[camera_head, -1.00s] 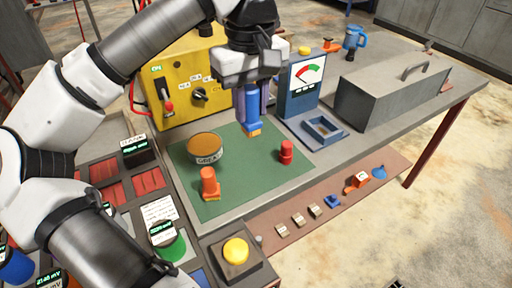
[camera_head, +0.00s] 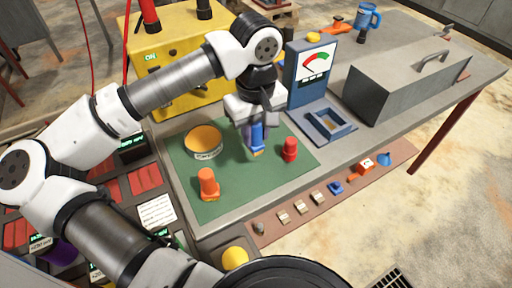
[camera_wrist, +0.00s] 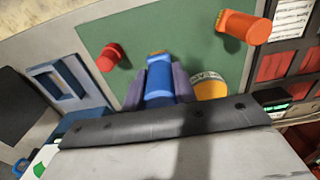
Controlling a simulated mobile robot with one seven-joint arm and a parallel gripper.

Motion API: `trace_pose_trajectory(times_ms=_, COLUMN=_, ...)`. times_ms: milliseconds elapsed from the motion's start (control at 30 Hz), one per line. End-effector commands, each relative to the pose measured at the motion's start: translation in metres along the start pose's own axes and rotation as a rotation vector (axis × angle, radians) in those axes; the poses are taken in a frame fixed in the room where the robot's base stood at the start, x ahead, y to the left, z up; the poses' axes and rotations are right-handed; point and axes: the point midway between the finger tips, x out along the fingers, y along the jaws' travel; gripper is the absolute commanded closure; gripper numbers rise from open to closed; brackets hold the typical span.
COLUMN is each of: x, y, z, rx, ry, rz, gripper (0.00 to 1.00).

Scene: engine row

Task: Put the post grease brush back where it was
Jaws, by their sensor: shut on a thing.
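My gripper (camera_head: 254,134) is shut on a blue brush (camera_head: 258,140) with a yellowish bristle tip pointing down. In the wrist view the blue brush (camera_wrist: 160,84) sits between purple-grey fingers. It hangs upright over the green mat (camera_head: 240,180), between the grease tin (camera_head: 204,152) and a red cylindrical piece (camera_head: 290,148). I cannot tell whether its tip touches the mat. An orange brush-like piece (camera_head: 208,182) stands on the mat's near left part. Which piece is the post grease brush is not labelled.
A meter stand (camera_head: 308,75) and a blue tray (camera_head: 328,124) are right of the mat. A yellow control box (camera_head: 180,50) stands behind it, a grey lidded box (camera_head: 405,85) further right. The mat's near middle is clear. Small parts lie on the lower shelf (camera_head: 320,200).

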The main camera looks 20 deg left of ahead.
Motion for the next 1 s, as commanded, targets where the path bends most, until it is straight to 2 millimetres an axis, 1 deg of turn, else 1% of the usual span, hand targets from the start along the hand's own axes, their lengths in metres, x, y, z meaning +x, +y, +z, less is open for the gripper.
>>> trace_pose_trajectory(times_ms=33, x=0.009, y=0.000, z=0.001, rx=0.001, ry=-0.003, rz=0.001, gripper=0.95)
trace_pose_trajectory(times_ms=100, x=0.019, y=0.000, z=0.001, rx=0.001, ry=-0.002, rz=0.001, gripper=0.95)
trace_pose_trajectory(times_ms=267, x=0.032, y=0.000, z=0.000, rx=0.001, ry=-0.001, rz=0.001, gripper=0.95)
trace_pose_trajectory(times_ms=500, x=0.063, y=0.000, z=0.000, rx=0.001, ry=-0.001, rz=0.001, gripper=0.95)
trace_pose_trajectory(times_ms=600, x=0.067, y=0.000, z=0.000, rx=0.001, ry=0.000, rz=0.002, gripper=0.95)
trace_pose_trajectory(times_ms=800, x=0.068, y=0.000, z=0.000, rx=0.001, ry=0.001, rz=0.001, gripper=0.95)
trace_pose_trajectory(times_ms=1000, x=0.072, y=0.000, z=0.000, rx=0.001, ry=0.001, rz=0.001, gripper=0.95)
